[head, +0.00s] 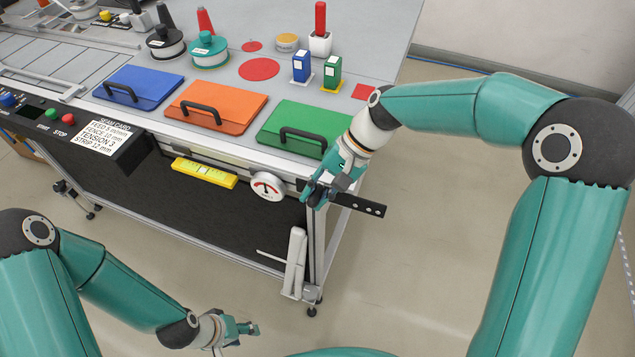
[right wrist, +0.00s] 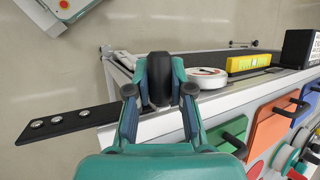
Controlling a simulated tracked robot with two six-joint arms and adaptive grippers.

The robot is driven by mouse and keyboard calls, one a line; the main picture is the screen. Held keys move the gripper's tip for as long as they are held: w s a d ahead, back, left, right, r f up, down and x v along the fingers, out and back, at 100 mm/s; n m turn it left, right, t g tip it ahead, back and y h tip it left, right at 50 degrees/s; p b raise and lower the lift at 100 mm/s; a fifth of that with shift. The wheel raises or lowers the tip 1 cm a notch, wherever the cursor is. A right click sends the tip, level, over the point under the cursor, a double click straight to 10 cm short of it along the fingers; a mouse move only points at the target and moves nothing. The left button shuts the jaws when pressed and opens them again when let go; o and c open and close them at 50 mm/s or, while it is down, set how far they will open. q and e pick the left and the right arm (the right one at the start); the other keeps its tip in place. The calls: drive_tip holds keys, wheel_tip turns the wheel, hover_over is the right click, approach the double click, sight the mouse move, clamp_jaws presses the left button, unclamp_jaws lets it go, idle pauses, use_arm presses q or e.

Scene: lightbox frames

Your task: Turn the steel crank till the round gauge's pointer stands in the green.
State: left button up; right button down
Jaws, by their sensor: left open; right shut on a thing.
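The round gauge (head: 268,187) is white and hangs on the bench's front rail. A dark pointer and some red show on its face, but it is too small to read the pointer's zone. It also shows nearly edge-on in the right wrist view (right wrist: 205,78). My right gripper (head: 319,192) is at the bench's front right corner, just right of the gauge. It is shut on the crank's dark handle (right wrist: 158,75), which stands between its fingers. The rest of the crank is mostly hidden by the gripper. My left gripper (head: 246,329) is open and empty, low over the floor.
A yellow level (head: 204,173) is on the rail left of the gauge. Blue, orange and green (head: 300,128) handled lids lie on the bench top. The floor at the right is clear.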

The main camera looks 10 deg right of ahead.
drive_tip(key=shift+w+r, duration=0.1)
idle(0.3)
drive_tip(key=c, duration=1)
unclamp_jaws()
drive_tip(key=v, duration=1.2)
drive_tip(key=shift+a, duration=0.1)
